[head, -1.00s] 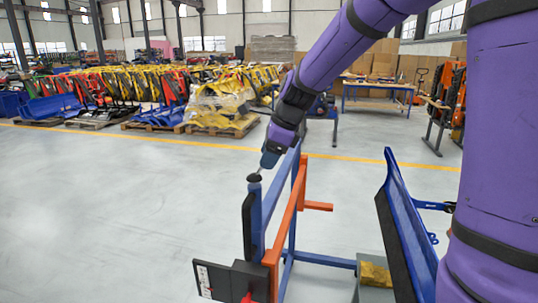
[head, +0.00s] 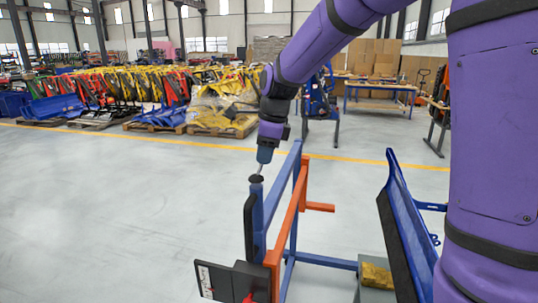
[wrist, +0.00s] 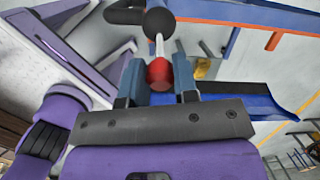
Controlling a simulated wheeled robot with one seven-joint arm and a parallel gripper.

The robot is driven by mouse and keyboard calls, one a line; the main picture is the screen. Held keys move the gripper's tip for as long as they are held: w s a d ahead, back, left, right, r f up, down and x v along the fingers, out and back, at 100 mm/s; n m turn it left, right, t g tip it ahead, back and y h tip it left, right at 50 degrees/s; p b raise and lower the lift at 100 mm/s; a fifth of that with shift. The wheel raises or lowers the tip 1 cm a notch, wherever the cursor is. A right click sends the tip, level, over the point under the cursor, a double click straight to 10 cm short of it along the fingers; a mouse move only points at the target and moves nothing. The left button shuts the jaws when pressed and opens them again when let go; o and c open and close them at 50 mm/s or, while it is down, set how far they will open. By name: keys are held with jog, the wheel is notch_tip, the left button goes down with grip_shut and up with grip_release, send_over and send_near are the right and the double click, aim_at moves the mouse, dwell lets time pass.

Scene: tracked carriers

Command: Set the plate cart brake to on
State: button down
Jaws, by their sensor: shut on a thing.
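The plate cart (head: 298,200) is a frame of blue and orange bars. A blue post (head: 257,215) at its near left end has a dark round pivot (head: 256,180) on top. A thin pale brake lever (head: 260,170) rises from the pivot, leaning slightly right in the head view. My gripper (head: 264,155) is above the post, pointing down. In the wrist view my gripper (wrist: 159,80) is shut on the lever's red knob (wrist: 159,72); the pale rod (wrist: 159,46) runs from it to the dark pivot (wrist: 158,22). The knob is hidden in the head view.
A dark panel with a white label (head: 205,279) is low on the cart's near end. A blue plate with a dark edge (head: 405,225) stands to the right. A grey box with a yellow top (head: 376,276) sits between. Open floor (head: 110,210) lies left.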

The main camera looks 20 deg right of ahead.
jog(key=w+a+g+h, duration=0.1)
jog(key=h, duration=0.1)
jog(key=w+a+g+h, duration=0.1)
jog(key=a, duration=0.1)
jog(key=shift+w+r+g+h, duration=0.1)
jog(key=shift+r+g+h, duration=0.05)
jog(key=shift+g+h, duration=0.2)
jog(key=shift+w+a+f+g+h, duration=0.3)
jog(key=shift+w+a+g+h, duration=0.3)
jog(key=shift+h, duration=0.4)
jog(key=shift+w+a+f+g+h, duration=0.35)
jog(key=shift+a+g+h, duration=0.4)
jog(key=shift+h, duration=0.2)
jog(key=c, duration=0.9)
grip_release()
jog(key=v, duration=1.1)
jog(key=shift+w+a+f, duration=0.1)
jog(key=shift+a+f, duration=0.05)
